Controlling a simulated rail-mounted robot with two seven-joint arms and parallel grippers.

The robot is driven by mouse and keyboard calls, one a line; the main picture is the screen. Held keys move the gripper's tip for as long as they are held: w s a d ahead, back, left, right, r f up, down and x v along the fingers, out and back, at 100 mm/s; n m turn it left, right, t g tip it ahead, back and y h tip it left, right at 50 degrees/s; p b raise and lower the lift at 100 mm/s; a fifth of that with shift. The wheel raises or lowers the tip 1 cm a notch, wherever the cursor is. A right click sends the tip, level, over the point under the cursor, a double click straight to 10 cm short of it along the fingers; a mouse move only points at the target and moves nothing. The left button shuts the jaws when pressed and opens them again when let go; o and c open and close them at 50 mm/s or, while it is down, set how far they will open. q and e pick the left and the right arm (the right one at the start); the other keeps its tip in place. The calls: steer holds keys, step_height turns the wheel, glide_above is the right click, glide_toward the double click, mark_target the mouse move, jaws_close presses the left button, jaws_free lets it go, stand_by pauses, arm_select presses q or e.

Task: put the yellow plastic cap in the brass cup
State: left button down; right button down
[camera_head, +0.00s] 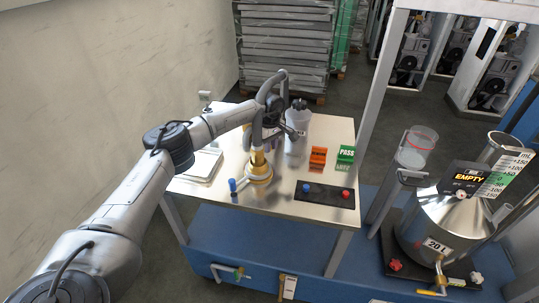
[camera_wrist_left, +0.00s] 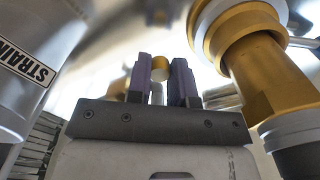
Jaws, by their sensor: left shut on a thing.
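My left gripper (camera_head: 268,143) is above the table beside a brass fixture (camera_head: 257,168) on a round base. In the left wrist view its two purple fingers (camera_wrist_left: 160,80) are close together, with a small yellow round piece (camera_wrist_left: 160,68) between their tips. It seems to be the yellow plastic cap; the fingers partly hide it. The brass fixture, with a wide rim (camera_wrist_left: 232,28), stands close to the right of the fingers there, apart from the piece. It seems to be the brass cup; its inside is hidden. My right gripper is not in view.
A grey bottle with a black top (camera_head: 298,125) stands close behind the gripper. A dark panel (camera_head: 325,194) with blue and red knobs lies in front. A flat pale device (camera_head: 202,165) is left.

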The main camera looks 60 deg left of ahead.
mark_target(270, 159)
arm_select(q)
step_height(270, 159, down, 4)
steer(key=shift+r+b, duration=0.1)
steer(key=shift+b, duration=0.55)
steer(key=shift+f, duration=0.2)
steer(key=c, duration=1.3)
jaws_free()
steer(key=shift+r, duration=0.1)
